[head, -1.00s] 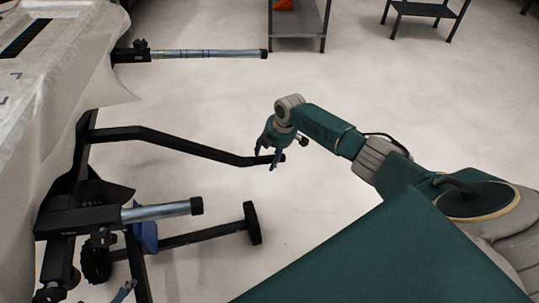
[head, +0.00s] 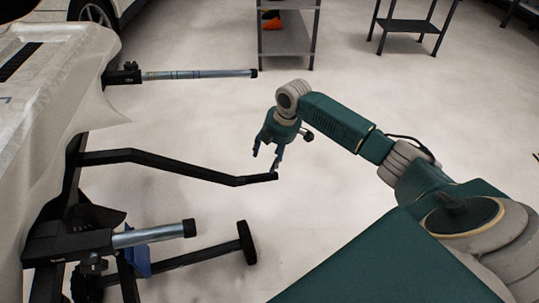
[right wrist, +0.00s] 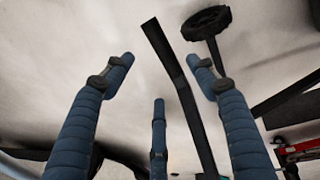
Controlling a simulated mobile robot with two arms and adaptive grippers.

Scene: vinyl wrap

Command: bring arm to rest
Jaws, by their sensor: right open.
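My right arm (head: 335,120) reaches from the lower right over the floor, bent at its wrist. My right gripper (head: 265,161) hangs down, open, close to the end of a stand's long black bar (head: 165,162). One fingertip overlaps the bar end in the head view; I cannot tell whether they touch. In the right wrist view the blue fingers of the right gripper (right wrist: 158,80) are spread with nothing held between them. The black bar (right wrist: 180,80) runs behind them. My left gripper is not in view.
The wheeled black stand has two silver rollers (head: 200,74) (head: 150,234) sticking out right. A table with pale sheeting (head: 50,110) fills the left edge. A grey shelf (head: 287,42) and a small dark table (head: 408,27) stand at the back. The floor between is clear.

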